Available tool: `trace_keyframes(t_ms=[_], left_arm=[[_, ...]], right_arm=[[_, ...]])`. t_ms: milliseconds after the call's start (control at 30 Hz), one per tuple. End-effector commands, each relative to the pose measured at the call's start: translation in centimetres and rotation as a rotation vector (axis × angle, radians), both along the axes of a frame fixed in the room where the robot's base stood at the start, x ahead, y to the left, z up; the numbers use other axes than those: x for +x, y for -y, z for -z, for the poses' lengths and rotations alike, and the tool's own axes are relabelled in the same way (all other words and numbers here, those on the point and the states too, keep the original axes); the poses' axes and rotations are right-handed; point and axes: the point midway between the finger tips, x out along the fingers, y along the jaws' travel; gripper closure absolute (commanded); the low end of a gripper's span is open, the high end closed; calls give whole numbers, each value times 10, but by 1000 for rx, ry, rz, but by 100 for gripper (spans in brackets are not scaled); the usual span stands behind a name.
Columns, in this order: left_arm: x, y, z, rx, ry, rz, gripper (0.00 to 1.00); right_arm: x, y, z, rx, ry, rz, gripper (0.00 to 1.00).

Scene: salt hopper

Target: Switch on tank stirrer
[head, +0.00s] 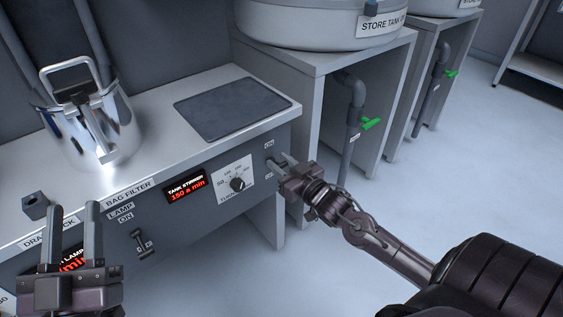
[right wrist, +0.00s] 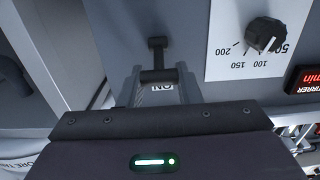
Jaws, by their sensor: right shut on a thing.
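The tank stirrer panel has a lit red display (head: 186,186) reading "TANK STIRRER 150 a min" and a black dial (head: 237,184) on a white scale plate. To its right, near the panel's end, is the stirrer's dark lever switch (right wrist: 157,44). My right gripper (head: 283,162) is at this switch, with its fingers closed around the lever. In the right wrist view, an "ON" label shows upside down between the fingers. The lever's exact position is hard to tell. My left gripper (head: 73,212) is open and empty in front of the bench's left part.
A second lever switch (head: 142,243), labelled "LAMP ON", is on the panel between the grippers. A shiny metal vessel (head: 92,125) and a dark mat (head: 222,108) are on the bench top. Green-handled valves (head: 370,124) hang under the store tanks at right.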

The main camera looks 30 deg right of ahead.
Motion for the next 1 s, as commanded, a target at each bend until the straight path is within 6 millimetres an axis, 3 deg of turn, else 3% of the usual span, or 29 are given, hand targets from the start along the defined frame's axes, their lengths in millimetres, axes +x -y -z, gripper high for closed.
trace_keyframes(t_ms=[200, 467, 767, 1000], left_arm=[[14, 8, 62, 120, -293, 5, 64], [7, 10, 140, 256, -627, 17, 64], [-30, 3, 221, 410, -1001, 38, 64], [-77, -10, 272, 528, -1283, 60, 64]], right_arm=[[1, 0, -4, -2, -25, 2, 92], [2, 0, -5, -4, -52, 2, 92], [3, 0, -7, -6, -83, 2, 92], [3, 0, -7, -9, -107, 1, 92]])
